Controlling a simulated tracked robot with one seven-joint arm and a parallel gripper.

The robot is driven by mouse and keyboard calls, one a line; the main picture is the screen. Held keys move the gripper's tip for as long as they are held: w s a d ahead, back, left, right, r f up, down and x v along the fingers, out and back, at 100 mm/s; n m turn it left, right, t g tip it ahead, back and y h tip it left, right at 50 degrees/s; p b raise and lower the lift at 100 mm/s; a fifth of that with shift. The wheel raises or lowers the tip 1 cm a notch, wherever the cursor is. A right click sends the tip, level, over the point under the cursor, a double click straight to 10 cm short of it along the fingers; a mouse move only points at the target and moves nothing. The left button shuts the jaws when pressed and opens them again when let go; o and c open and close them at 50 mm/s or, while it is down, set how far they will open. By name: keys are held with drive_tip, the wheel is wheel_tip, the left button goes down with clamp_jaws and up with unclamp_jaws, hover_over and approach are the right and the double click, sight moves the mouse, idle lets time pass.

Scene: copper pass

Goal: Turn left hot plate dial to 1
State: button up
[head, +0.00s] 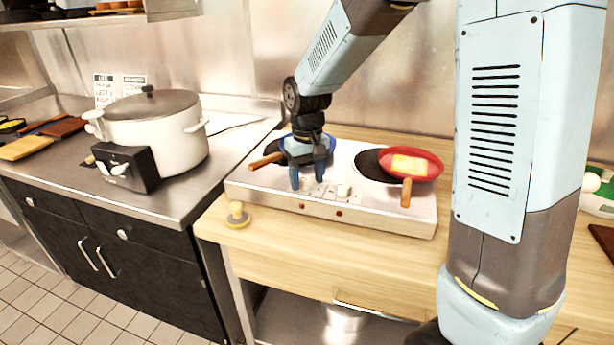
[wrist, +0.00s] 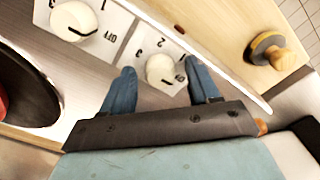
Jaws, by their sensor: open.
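The hot plate (head: 384,217) is a white and steel unit on the wooden counter, with two white dials on its front part. The left dial (wrist: 163,70) sits between the two blue fingers of my gripper (wrist: 160,68) in the wrist view. The fingers are open, one on each side, with gaps visible; I cannot tell how high they are above the panel. The dial's dark mark points to the lower right in that view; its exact setting is unclear. In the head view my gripper (head: 308,187) points down at this dial. The right dial (head: 344,191) stands apart, also in the wrist view (wrist: 73,20).
A blue pan (head: 325,148) is on the left burner, partly hidden by my gripper. A red pan (head: 427,164) with yellow food is on the right burner. A yellow knobbed object (head: 237,215) stands at the counter's left front. A large white pot (head: 150,130) stands left.

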drive_tip(key=c, duration=1)
drive_tip(key=shift+c, duration=0.2)
drive_tip(key=n, duration=0.5)
drive_tip(key=shift+n, duration=0.4)
drive_tip(key=n, duration=0.6)
drive_tip(key=o, duration=1)
